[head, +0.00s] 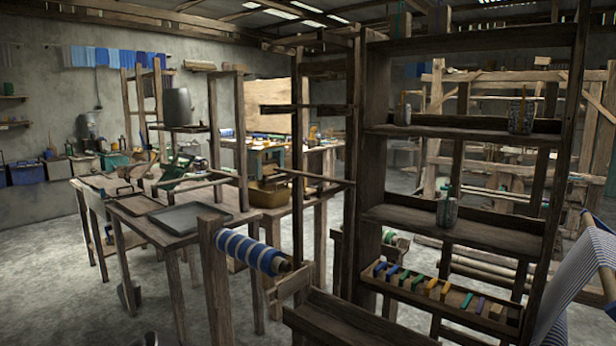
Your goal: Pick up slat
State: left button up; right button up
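No separate loose slat can be made out for certain. Several thin wooden bars stick out sideways from the tall wooden frame in the middle, among them an upper bar (306,109) and a lower bar (316,177). I cannot tell whether any of these is the slat. Neither of my grippers shows in the head view, so nothing is seen held.
A wooden shelf unit (455,232) with jars and a tray of coloured pieces (440,290) stands at centre right. A blue-striped cloth roll (248,250) sits before a worktable (150,228). Striped fabric (585,265) hangs at right. Concrete floor (60,290) is open at left.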

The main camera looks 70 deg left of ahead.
aim_at(338, 181)
jog(key=k+j, duration=0.1)
jog(key=j, duration=0.3)
jog(key=k+j+z, duration=0.1)
jog(key=j, duration=0.25)
jog(key=k+j, duration=0.15)
jog(key=j, duration=0.2)
jog(key=k+j, duration=0.15)
jog(key=j, duration=0.25)
jog(key=k+j+z, duration=0.1)
jog(key=j, duration=0.25)
jog(key=k+j, duration=0.15)
jog(key=j, duration=0.2)
